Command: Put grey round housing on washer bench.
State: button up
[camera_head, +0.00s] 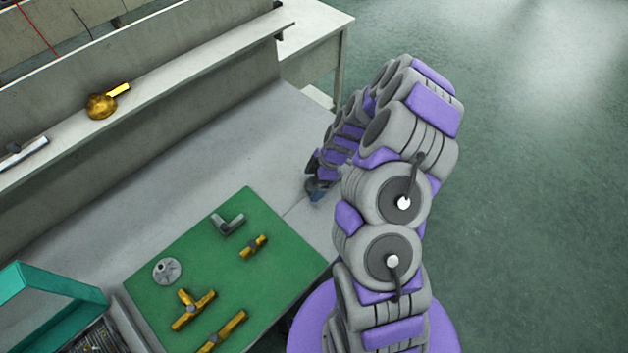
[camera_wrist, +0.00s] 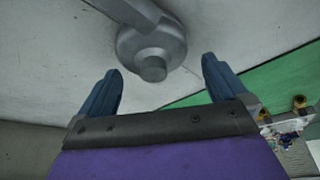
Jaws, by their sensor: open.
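In the wrist view a grey round housing (camera_wrist: 150,45), with a small round boss and a bar-like neck running up and left, lies on a pale bench surface. My gripper (camera_wrist: 161,66) is open, with its two blue fingers on either side of the housing's near end. Light shows between the fingers and the housing, so it is not gripped. In the head view my gripper (camera_head: 317,188) is low over the grey bench (camera_head: 190,150), and the housing is hidden there behind my arm. Which bench is the washer bench cannot be told from any label.
A green mat (camera_head: 190,240) holds a grey flange (camera_head: 166,271), a grey elbow (camera_head: 228,222) and several brass fittings. A shelf (camera_head: 160,85) behind carries a brass round housing (camera_head: 103,105). A teal-edged bin (camera_head: 50,290) stands lower left. Open floor (camera_head: 540,180) lies right.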

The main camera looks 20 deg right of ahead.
jog(key=d+r, duration=0.2)
jog(key=r, duration=0.1)
jog(key=d+r, duration=0.1)
jog(key=r, duration=0.1)
jog(key=shift+s+d+p, duration=0.15)
jog(key=shift+d+p, duration=0.1)
jog(key=shift+p, duration=0.15)
jog(key=s+a+r+m, duration=0.1)
jog(key=s+a+r, duration=0.15)
jog(key=r, duration=0.35)
jog(key=s+a+r+m+g, duration=0.1)
jog(key=s+a+r, duration=0.15)
jog(key=r, duration=0.35)
jog(key=s+a+r+m, duration=0.1)
jog(key=s+a+r, duration=0.15)
jog(key=r, duration=0.35)
jog(key=s+a+r+m+h, duration=0.1)
jog(key=s+r+m, duration=0.2)
jog(key=s, duration=0.5)
jog(key=s+a+r+m+g+h, duration=0.1)
jog(key=s+r+m, duration=0.2)
jog(key=s+m, duration=0.2)
jog(key=s+a+r+m+h, duration=0.1)
jog(key=s+r+m+h, duration=0.1)
jog(key=s, duration=0.9)
jog(key=shift+a+r+m+g+p, duration=0.4)
jog(key=shift+r+m, duration=0.2)
jog(key=shift+m, duration=0.6)
jog(key=shift+d, duration=0.1)
